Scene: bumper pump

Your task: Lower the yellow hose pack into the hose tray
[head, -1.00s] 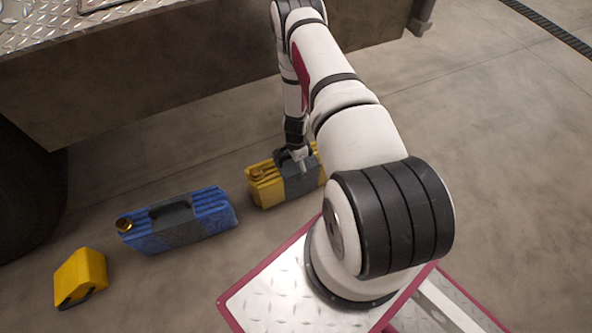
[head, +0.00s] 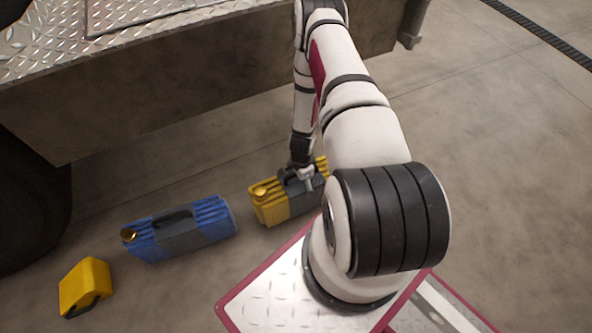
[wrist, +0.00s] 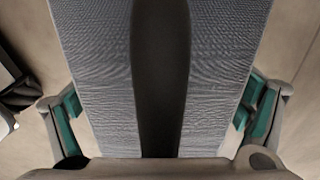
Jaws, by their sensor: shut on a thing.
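The yellow hose pack (head: 268,204) has a grey middle band and a carry handle. It is upright in the head view, low beside the vehicle. I cannot tell whether it touches the floor. My gripper (head: 301,176) comes down from above and is shut on its top. In the wrist view the pack's grey woven band (wrist: 100,95) fills the middle, between the two fingers of my gripper (wrist: 160,125). My arm hides the pack's right end. I cannot make out a hose tray in either view.
A blue pack (head: 212,222) with a grey band stands left of the yellow one. A smaller yellow block (head: 88,282) lies further left. The vehicle's tread-plate deck (head: 55,55) and side wall (head: 180,100) rise behind. Open concrete floor (head: 490,150) is at right.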

